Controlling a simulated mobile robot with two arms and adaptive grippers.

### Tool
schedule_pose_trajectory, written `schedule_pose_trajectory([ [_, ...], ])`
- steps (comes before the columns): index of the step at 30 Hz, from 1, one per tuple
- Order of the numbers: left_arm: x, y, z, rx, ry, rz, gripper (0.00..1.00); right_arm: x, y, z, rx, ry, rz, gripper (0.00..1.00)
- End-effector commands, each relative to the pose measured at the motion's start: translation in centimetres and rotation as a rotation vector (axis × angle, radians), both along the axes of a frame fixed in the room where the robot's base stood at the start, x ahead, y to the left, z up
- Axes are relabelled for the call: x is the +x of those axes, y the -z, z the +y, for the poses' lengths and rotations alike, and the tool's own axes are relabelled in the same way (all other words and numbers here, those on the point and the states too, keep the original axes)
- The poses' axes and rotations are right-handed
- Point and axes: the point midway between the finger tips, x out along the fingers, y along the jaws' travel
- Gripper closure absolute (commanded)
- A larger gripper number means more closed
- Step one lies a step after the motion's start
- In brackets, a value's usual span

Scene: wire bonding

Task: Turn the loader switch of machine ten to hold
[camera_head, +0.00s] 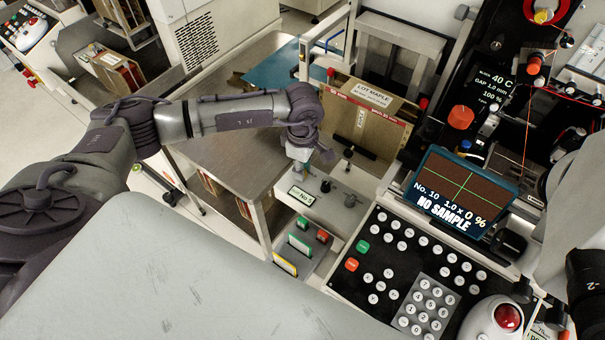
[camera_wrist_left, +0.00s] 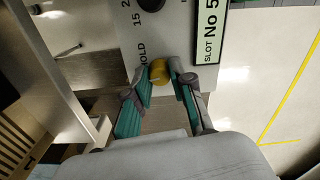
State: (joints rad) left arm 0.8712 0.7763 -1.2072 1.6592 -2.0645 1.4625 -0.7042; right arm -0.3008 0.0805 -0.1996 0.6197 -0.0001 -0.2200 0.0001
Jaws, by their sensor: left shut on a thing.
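The loader panel (camera_head: 318,207) sits left of machine ten's keypad, with a "SLOT No 5" label (camera_wrist_left: 210,38) and dark knobs on it. In the left wrist view a yellow round knob (camera_wrist_left: 158,71) stands at the panel's edge beside a partly covered "HOLD" marking (camera_wrist_left: 143,53). My left gripper (camera_head: 301,156) reaches down over the panel's far left part. In the left wrist view its two teal-padded fingers are closed on either side of the yellow knob. In the head view the gripper hides this knob. My right gripper is not in view.
Machine ten's screen (camera_head: 462,195) reads "No. 10" and "NO SAMPLE". A black keypad (camera_head: 385,268) and red trackball (camera_head: 507,318) lie at the lower right. A metal table (camera_head: 228,150) lies under my left forearm.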

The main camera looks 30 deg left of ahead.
Motion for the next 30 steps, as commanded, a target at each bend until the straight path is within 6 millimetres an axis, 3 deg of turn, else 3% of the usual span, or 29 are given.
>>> schedule_pose_trajectory([
  [1,0.1,0.6,0.1,0.001,0.044,-0.002,1.00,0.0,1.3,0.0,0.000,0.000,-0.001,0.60],
  [15,0.0,0.6,0.0,0.000,0.484,-0.002,1.00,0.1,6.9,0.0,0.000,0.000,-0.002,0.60],
  [30,0.0,0.2,0.0,0.001,0.799,-0.001,1.00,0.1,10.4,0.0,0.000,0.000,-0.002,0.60],
])
